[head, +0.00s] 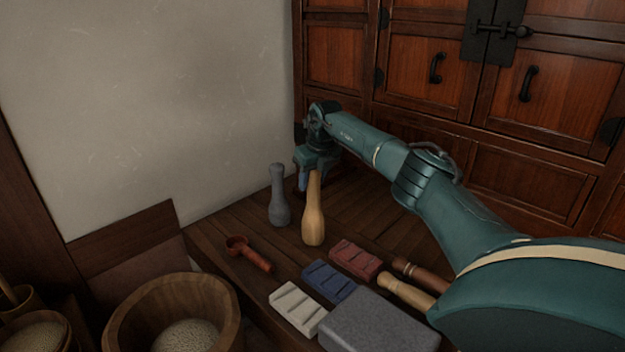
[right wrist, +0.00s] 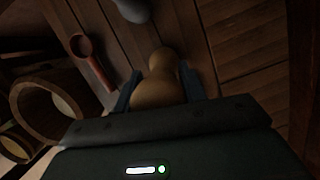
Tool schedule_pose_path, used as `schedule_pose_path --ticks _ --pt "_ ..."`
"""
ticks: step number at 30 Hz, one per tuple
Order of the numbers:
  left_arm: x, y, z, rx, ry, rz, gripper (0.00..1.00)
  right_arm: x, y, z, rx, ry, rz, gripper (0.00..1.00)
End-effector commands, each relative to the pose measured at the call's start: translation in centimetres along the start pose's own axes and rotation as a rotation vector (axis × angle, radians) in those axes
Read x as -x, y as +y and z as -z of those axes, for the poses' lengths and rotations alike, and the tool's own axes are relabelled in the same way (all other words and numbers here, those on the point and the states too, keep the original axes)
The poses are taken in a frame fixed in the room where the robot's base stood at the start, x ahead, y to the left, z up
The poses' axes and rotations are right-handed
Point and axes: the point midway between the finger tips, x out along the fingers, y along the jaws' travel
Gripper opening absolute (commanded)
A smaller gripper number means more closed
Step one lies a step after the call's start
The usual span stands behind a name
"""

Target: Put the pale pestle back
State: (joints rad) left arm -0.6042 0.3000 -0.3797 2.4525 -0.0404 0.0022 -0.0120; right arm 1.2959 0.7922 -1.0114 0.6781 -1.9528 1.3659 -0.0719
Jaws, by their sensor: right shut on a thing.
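The pale pestle (head: 313,222) is a light wooden, waisted piece, upright over the plank bench. My right gripper (head: 308,174) is shut on its upper part from above. In the right wrist view the pestle (right wrist: 157,93) sits between the two blue-grey fingers, seen from its top end. I cannot tell for sure whether its base touches the planks. A grey pestle (head: 279,200) stands upright just left of it, apart from it. My left gripper is not in view.
A red ladle (head: 250,254), a red block (head: 354,259), a blue block (head: 329,281), a white block (head: 298,308) and a grey stone slab (head: 378,328) lie nearer. Two wooden rods (head: 405,293) lie beside my arm. A grain bucket (head: 130,318) stands left; a cabinet (head: 440,60) closes the back.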

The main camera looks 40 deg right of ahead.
Motion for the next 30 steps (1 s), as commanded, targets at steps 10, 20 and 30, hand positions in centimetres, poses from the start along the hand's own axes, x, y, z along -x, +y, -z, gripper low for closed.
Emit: schedule_pose_path --ticks 10,20,30 --pt "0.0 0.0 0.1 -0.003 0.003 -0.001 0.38 -0.2 0.0 0.1 0.0 0.001 0.0 0.61" --pt "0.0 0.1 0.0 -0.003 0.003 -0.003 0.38 0.1 0.0 0.0 0.0 -0.001 0.0 0.63" --pt "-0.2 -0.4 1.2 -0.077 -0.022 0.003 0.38 6.8 -0.1 -0.2 0.001 -0.002 0.001 0.63"
